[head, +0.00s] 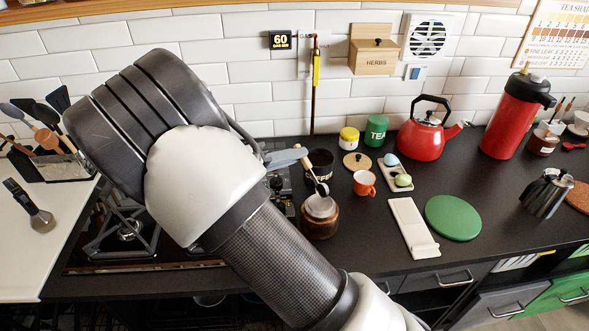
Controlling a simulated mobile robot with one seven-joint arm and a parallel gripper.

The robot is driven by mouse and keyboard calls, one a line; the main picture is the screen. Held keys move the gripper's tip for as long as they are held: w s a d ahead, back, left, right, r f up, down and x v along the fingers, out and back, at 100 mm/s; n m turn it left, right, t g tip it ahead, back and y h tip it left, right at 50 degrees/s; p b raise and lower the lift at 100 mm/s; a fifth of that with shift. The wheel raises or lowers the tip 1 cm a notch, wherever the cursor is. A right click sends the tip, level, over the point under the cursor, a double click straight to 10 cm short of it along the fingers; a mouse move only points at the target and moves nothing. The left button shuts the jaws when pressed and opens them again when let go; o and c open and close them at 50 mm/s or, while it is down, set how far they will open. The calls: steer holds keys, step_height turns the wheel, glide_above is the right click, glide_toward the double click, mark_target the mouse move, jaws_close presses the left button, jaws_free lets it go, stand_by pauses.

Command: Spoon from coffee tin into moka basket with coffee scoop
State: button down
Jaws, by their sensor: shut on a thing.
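The coffee scoop has a pale wooden handle (308,165) and a small metal bowl (322,189). My gripper (301,154) shows only as a grey finger beside my arm. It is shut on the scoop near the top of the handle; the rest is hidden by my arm. The scoop slants down to the right, with its bowl just above the pale moka basket (320,208), which sits in a brown round holder (319,228). I cannot tell whether the bowl touches the basket or holds coffee. The dark coffee tin (322,171) stands open behind the scoop, partly hidden.
A wooden lid (357,161), orange cup (364,183), egg tray (394,178), white spoon rest (412,228) and green round mat (453,217) lie to the right. A red kettle (423,137) stands behind. A moka pot (546,193) is far right. The gas hob (125,232) is left.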

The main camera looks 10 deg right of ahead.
steer(key=r+y+p, duration=0.1)
steer(key=p, duration=0.2)
steer(key=r+n+y+p, duration=0.1)
steer(key=y+p, duration=0.1)
steer(key=p, duration=0.2)
steer(key=r+y+p, duration=0.1)
steer(key=p, duration=0.3)
steer(key=shift+s+d+r+n+y, duration=0.1)
steer(key=shift+d+n+y, duration=0.2)
steer(key=shift+d+n, duration=0.1)
steer(key=shift+d+r+n+g+y+p, duration=0.15)
steer(key=shift+n+y+p, duration=0.1)
steer(key=shift+y+p, duration=0.45)
steer(key=shift+a+r+n+g+y+p, duration=0.1)
steer(key=shift+n+y+p, duration=0.1)
steer(key=shift+y+p, duration=0.5)
steer(key=shift+d+r+n+g+y+p, duration=0.15)
steer(key=shift+n+y+p, duration=0.1)
steer(key=shift+y+p, duration=0.4)
steer(key=shift+f, duration=0.1)
